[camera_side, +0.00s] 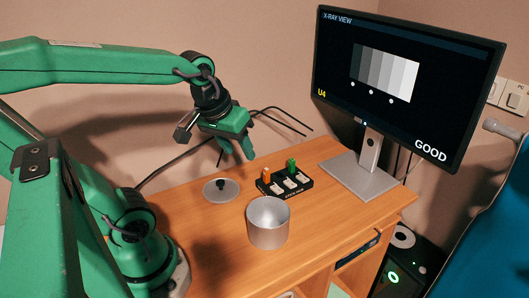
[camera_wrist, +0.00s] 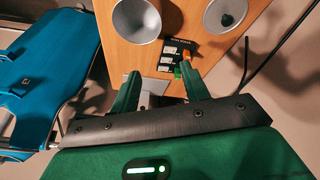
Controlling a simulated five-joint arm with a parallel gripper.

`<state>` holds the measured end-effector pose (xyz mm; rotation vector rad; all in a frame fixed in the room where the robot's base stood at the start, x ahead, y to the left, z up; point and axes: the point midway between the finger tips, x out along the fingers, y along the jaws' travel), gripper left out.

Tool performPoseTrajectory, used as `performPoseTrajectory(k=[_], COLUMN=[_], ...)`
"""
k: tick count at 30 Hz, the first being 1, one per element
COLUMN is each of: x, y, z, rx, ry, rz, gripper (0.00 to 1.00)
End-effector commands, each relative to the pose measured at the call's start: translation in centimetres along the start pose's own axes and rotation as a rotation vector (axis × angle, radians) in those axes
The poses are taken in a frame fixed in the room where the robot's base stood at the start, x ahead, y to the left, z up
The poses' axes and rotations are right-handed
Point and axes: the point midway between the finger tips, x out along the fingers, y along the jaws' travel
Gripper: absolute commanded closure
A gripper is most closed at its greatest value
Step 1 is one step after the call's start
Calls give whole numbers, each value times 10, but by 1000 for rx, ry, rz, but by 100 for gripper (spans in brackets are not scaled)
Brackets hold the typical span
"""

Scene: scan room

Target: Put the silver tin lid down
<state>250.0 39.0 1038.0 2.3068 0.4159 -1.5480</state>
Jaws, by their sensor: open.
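The silver tin lid (camera_side: 221,190) lies flat on the wooden desk with its dark knob up. The open silver tin (camera_side: 268,222) stands upright to its right and nearer the camera, apart from it. In the wrist view the lid (camera_wrist: 226,14) is at the top right and the tin (camera_wrist: 137,18) at the top left, both cut by the frame edge. My gripper (camera_side: 236,158) is open and empty in the air, above and beyond the lid. Its two spread fingers (camera_wrist: 160,72) show in the wrist view with nothing held between them.
A black block (camera_side: 297,191) with white labels, an orange piece (camera_side: 266,175) and a green piece (camera_side: 291,165) sits behind the tin. A monitor (camera_side: 405,80) reading "GOOD" stands at the right on a grey base. Black cables run behind the desk. The desk front left is clear.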

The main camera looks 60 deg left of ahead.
Motion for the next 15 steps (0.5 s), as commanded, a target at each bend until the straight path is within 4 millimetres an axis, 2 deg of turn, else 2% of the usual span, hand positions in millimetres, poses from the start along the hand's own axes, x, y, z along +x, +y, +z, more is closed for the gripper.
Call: performPoseTrajectory(k=[3,6,10,15], x=[-11,-16,-20,-21], y=[14,20,24,26], z=[16,25,32,35], rx=[198,320,413,444], ry=[46,74,96,102], rz=[41,63,78,82], gripper=[54,54,54,54])
